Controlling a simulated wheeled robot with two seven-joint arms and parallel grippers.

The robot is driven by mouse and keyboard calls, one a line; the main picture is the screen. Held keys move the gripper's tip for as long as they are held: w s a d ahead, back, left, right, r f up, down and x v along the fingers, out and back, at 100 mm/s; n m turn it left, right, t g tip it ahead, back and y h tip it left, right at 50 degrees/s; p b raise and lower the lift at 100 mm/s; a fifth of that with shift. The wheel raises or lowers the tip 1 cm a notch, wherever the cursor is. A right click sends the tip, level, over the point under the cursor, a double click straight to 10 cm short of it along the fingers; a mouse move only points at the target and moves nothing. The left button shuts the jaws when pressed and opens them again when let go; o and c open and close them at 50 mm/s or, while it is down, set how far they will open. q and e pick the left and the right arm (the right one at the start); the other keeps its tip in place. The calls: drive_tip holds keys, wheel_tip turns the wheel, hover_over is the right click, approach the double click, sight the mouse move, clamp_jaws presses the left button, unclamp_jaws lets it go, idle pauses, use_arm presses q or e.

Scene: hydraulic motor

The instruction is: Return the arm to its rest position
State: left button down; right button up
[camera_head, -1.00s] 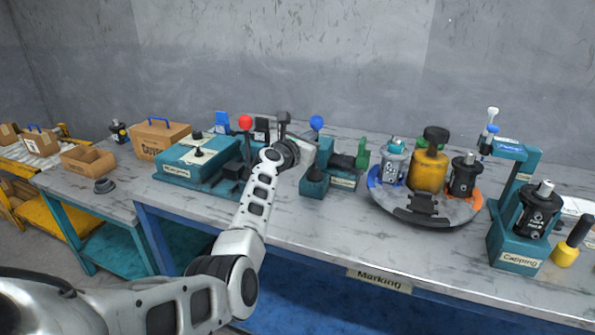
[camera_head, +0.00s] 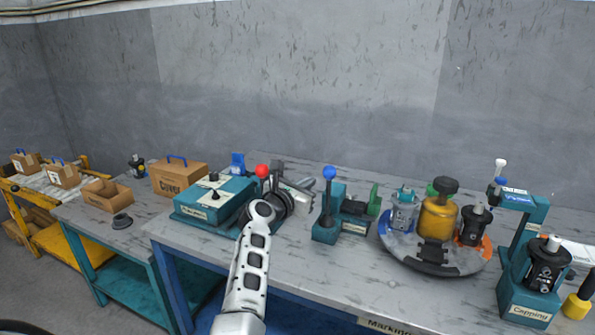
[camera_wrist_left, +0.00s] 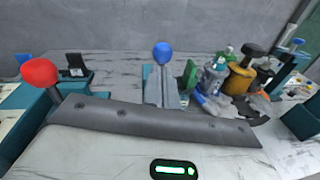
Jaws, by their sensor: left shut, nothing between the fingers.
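My left arm (camera_head: 252,265) reaches up from the bottom of the head view, over the front edge of the marking table. Its gripper (camera_head: 311,184) is shut and empty, between the red-knobbed teal machine (camera_head: 205,202) and the blue-knobbed teal press (camera_head: 330,212). In the left wrist view the closed grey fingers (camera_wrist_left: 164,70) point away, with the blue knob (camera_wrist_left: 162,52) just beyond their tips. I cannot tell the gap between fingers and knob. The red knob (camera_wrist_left: 40,72) is at the left there. My right gripper is not in view.
A round turntable (camera_head: 430,268) holds a yellow container (camera_head: 438,216) and motor parts. A teal capping station (camera_head: 525,300) stands at the right. The table front between press and turntable is clear.

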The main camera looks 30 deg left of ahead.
use_arm(q)
drive_tip(key=shift+s+a+r, duration=0.1)
drive_tip(key=shift+s+r, duration=1.25)
drive_tip(key=shift+s, duration=0.15)
drive_tip(key=s+d+f+m+g, duration=0.2)
drive_tip(key=s+d+f+m, duration=0.2)
drive_tip(key=s+f+m, duration=0.5)
drive_tip(key=s+d+f+m+g, duration=0.2)
drive_tip(key=s+d+f+m, duration=0.3)
drive_tip(key=f+m, duration=0.65)
drive_tip(key=s+d+f+m+g+h, duration=0.1)
drive_tip(key=s+d+f+m, duration=0.3)
drive_tip(key=s+m, duration=0.4)
drive_tip(key=s+d+f+m+g+h, duration=0.1)
drive_tip(key=s+d+f+m, duration=0.4)
drive_tip(key=s, duration=0.7)
drive_tip(key=d+m+g, duration=0.1)
drive_tip(key=d+m, duration=0.1)
drive_tip(key=m, duration=0.1)
drive_tip(key=shift+s, duration=0.15)
drive_tip(key=shift+m, duration=0.25)
